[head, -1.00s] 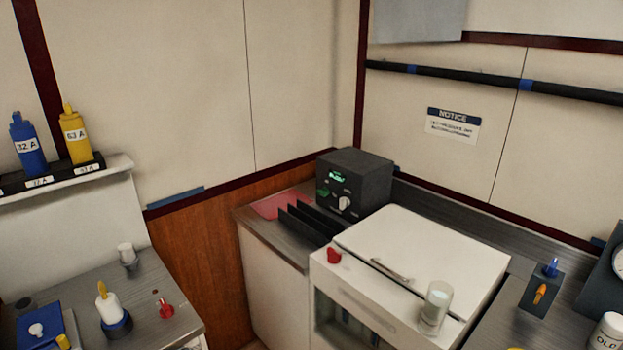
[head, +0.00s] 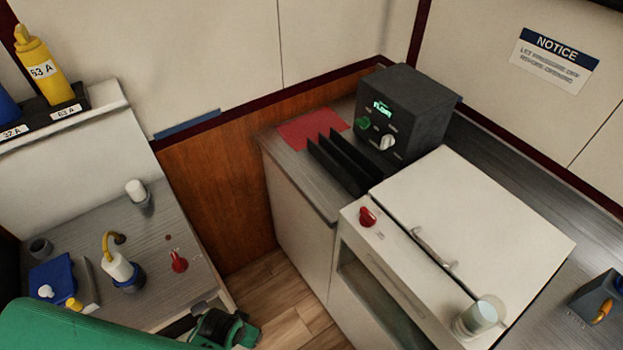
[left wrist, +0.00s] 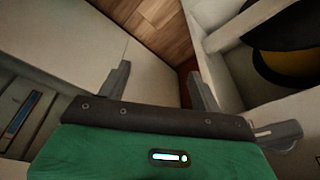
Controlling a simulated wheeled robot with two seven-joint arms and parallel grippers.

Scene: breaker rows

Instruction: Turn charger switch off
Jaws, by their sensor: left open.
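The charger is a black box (head: 412,112) on the back corner of the counter in the head view. Its front has a lit green display (head: 382,106), a green switch (head: 363,123) and a white knob (head: 387,142). My left gripper (head: 212,308) is at the bottom of the head view, below and left of the charger and well apart from it. In the left wrist view its two fingers (left wrist: 160,82) are spread with nothing between them. The charger is not recognisable in that view. My right gripper is not in view.
Black upright plates (head: 342,162) and a red mat (head: 312,128) lie left of the charger. A white lidded cabinet (head: 480,215) with a red knob (head: 367,216) stands in front. A side bench (head: 165,240) holds a red switch (head: 178,261). Floor (head: 270,300) shows between.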

